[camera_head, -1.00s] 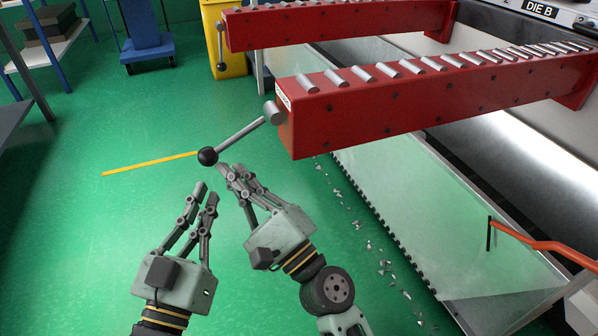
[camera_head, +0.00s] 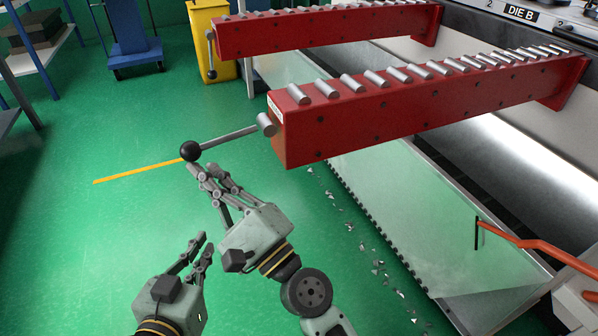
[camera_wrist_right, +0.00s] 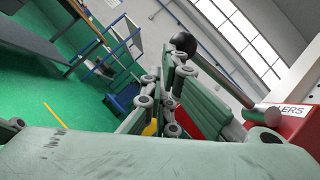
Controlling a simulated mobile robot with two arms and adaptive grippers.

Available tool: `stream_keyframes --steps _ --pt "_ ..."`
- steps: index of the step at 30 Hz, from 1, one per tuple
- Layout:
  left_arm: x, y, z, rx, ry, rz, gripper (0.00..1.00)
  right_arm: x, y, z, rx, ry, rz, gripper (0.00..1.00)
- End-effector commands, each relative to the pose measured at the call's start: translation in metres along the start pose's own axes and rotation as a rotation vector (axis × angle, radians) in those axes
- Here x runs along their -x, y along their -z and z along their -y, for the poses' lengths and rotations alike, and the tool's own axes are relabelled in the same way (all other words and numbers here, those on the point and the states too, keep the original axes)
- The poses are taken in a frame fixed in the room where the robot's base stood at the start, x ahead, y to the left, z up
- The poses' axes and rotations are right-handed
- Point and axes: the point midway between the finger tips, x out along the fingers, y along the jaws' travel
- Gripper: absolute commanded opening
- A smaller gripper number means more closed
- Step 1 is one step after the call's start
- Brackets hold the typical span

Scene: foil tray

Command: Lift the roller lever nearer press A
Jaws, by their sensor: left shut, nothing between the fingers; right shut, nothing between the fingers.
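The near roller lever is a grey rod (camera_head: 228,137) with a black ball knob (camera_head: 190,151), on the end of the near red roller arm (camera_head: 390,112). It points left and slopes slightly down to the knob. My right gripper (camera_head: 206,171) is shut and empty, its fingertips right under the knob; contact is unclear. In the right wrist view the knob (camera_wrist_right: 183,43) is just above the fingers (camera_wrist_right: 172,78). My left gripper (camera_head: 200,243) is shut and empty, lower, away from the lever. A second lever (camera_head: 211,60) hangs down on the far red roller arm (camera_head: 325,30).
A label reads DIE B (camera_head: 521,12). A glass-like panel (camera_head: 425,210) lies under the near arm, with metal scraps (camera_head: 375,262) beside it. An orange bar (camera_head: 520,240) is at right. A yellow bin (camera_head: 205,20) and blue cart (camera_head: 135,50) stand behind.

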Motion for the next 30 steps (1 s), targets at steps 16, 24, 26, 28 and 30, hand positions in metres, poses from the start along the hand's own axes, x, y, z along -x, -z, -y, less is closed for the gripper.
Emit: stream_keyframes --steps 16,24,26,28,30 --pt "0.0 0.0 0.0 0.0 -0.001 -0.001 0.0 0.02 0.001 0.0 0.0 0.0 0.0 0.0" --pt "0.0 0.0 0.0 0.0 0.0 -0.001 0.0 0.069 0.001 -0.001 -0.006 0.001 -0.007 0.0" --pt "0.0 0.0 0.0 0.0 0.0 -0.001 0.0 0.08 0.002 -0.001 -0.006 0.0 -0.007 0.0" --pt "0.0 0.0 0.0 0.0 0.0 -0.001 0.0 0.091 0.001 0.0 -0.004 0.001 -0.004 0.0" --pt "0.0 0.0 0.0 0.0 0.0 -0.001 0.0 0.101 0.001 -0.001 -0.003 0.0 -0.004 0.0"
